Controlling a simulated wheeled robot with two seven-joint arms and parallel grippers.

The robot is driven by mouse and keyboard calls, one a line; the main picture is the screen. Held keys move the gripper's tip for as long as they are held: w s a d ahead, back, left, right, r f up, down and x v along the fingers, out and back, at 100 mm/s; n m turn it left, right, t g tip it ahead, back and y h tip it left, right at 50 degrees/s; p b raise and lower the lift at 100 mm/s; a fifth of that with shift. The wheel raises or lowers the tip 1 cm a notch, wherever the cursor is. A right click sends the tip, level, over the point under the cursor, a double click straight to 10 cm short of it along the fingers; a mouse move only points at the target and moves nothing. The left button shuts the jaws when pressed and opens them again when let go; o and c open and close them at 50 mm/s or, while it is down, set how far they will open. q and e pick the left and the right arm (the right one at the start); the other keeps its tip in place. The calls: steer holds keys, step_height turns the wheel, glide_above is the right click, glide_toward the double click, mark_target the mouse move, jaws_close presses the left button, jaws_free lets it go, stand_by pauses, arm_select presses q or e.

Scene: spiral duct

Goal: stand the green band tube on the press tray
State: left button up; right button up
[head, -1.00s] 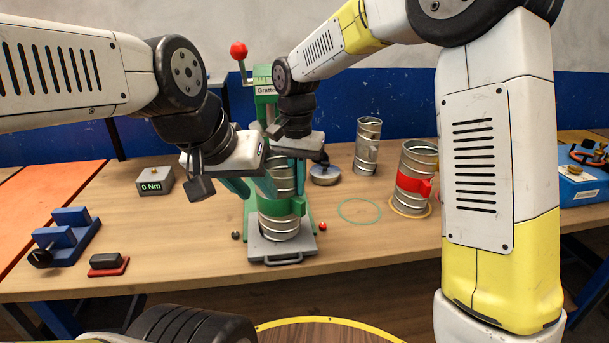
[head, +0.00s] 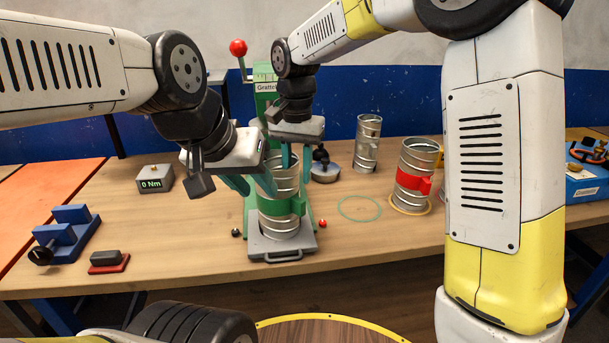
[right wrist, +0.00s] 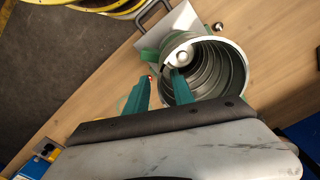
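The green band tube (head: 284,222), a ribbed metal cylinder with a green band, stands about upright on the grey press tray (head: 265,247), under the green press. In the right wrist view I look into its open mouth (right wrist: 232,68), with the tray (right wrist: 172,28) beyond. My left gripper (head: 250,184) is open at the tube's upper left side, its teal fingers apart; contact is unclear. My right gripper (right wrist: 158,84) is open above the tube's top. One finger overlaps the mouth and the other is outside; I cannot tell whether they touch it.
A red band tube (head: 414,182) stands in an orange ring at right, a plain metal tube (head: 367,144) behind. An empty green ring (head: 359,208) marks the table. A torque display box (head: 155,178), a blue fixture (head: 67,235) and a small red-based block (head: 108,261) lie left.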

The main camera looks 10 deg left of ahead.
step_height(320, 180, up, 4)
steer(key=shift+r, duration=0.25)
steer(key=shift+s+r, duration=0.1)
steer(key=shift+r, duration=0.05)
steer(key=s+d+r+n+t+y, duration=0.1)
steer(key=s+d+r+t, duration=0.1)
steer(key=s+d, duration=0.5)
steer(key=s+d+r+n+t+y, duration=0.1)
steer(key=s+d+r+t, duration=0.15)
steer(key=d, duration=0.85)
steer(key=s+d+f+t, duration=0.1)
steer(key=s+d+f, duration=0.2)
steer(key=s+d, duration=0.2)
steer(key=shift+s+d+t, duration=0.35)
steer(key=shift+s, duration=0.65)
